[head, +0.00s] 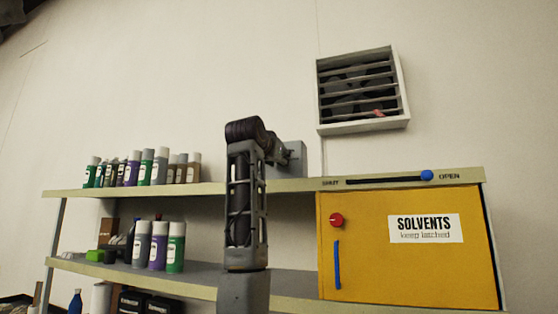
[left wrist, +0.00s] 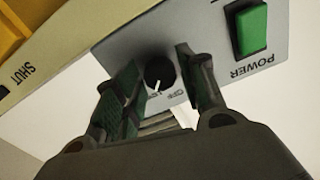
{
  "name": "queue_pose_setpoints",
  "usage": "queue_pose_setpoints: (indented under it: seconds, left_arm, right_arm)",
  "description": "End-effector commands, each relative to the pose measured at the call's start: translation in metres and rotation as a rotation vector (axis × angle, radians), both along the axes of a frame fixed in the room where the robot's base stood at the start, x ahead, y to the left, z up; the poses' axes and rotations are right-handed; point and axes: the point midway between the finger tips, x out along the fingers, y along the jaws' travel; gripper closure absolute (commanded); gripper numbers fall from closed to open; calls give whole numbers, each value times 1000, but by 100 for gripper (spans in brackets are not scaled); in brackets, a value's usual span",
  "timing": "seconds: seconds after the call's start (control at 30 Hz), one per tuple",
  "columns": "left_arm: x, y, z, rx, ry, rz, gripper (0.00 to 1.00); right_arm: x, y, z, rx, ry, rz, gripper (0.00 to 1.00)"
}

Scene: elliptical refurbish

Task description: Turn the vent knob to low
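The vent knob (left wrist: 159,73) is a round black dial with a white pointer line, on the face of a grey control box (left wrist: 120,50). The pointer aims toward small printed labels, one of which looks like OFF; the others are hard to read. My left gripper (left wrist: 157,58) is open, with one finger on each side of the knob; whether they touch it I cannot tell. In the head view the control box (head: 297,158) stands on the top shelf, partly behind my left arm, which hides the knob and most of the gripper. My right gripper is not in view.
A green POWER switch (left wrist: 251,29) is close to one finger. A slatted vent (head: 362,90) is on the wall above. A yellow solvents cabinet (head: 370,265) and a blue slider knob (head: 427,175) are at the right. Several spray cans (head: 160,166) stand on the shelves at the left.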

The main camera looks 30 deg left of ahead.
Motion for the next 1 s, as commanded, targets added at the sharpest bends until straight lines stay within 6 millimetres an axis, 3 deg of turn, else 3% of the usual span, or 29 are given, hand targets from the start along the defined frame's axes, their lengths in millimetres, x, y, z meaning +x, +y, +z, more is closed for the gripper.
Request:
queue_pose_setpoints:
  seconds: [0.07, 0.57, 1.0]
  left_arm:
    - [0, 0, 0, 0, 0, 0, 45]
    - [-4, -1, 0, -1, 0, 0, 45]
    - [-43, -10, 0, -1, -1, 0, 45]
  right_arm:
    - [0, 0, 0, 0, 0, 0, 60]
    - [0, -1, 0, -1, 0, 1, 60]
    - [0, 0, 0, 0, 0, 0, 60]
